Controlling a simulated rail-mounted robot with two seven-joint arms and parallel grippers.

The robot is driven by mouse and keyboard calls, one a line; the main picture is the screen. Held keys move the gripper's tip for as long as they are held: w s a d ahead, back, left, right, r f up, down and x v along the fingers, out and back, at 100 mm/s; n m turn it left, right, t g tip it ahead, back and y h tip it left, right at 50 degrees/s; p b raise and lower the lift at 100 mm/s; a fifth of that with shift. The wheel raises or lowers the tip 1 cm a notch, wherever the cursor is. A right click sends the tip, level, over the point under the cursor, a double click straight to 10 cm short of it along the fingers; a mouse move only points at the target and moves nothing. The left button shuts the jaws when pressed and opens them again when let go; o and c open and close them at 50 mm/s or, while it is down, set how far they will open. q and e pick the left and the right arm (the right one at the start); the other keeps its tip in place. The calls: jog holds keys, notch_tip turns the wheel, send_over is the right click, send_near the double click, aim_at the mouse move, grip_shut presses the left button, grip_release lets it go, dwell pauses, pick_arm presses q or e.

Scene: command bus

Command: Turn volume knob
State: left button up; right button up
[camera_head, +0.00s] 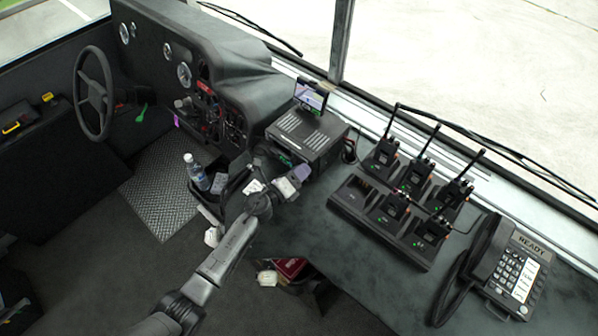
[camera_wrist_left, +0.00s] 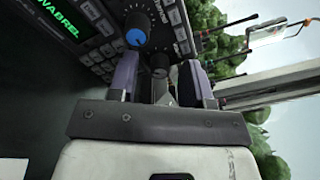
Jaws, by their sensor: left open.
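The black radio unit (camera_head: 310,134) sits on the dark counter by the window. In the left wrist view its front panel shows a round black knob with a blue cap (camera_wrist_left: 136,37) and a smaller black knob (camera_wrist_left: 159,62) below it. I cannot read which one is marked volume. My left gripper (camera_head: 299,173) is in front of the radio's face; it also shows in the left wrist view (camera_wrist_left: 158,75). Its purple-grey fingers are apart, with the smaller knob seen between them and the blue-capped knob just beyond the left finger. Contact is unclear. My right gripper is out of view.
A small screen (camera_head: 311,95) stands on the radio. A charger (camera_head: 384,235) with several handheld radios and a desk phone (camera_head: 513,268) are to the right. A water bottle (camera_head: 196,172) stands left of my gripper, and the steering wheel (camera_head: 93,93) is at far left.

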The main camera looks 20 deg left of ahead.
pick_arm(q)
grip_shut()
dwell(0.4)
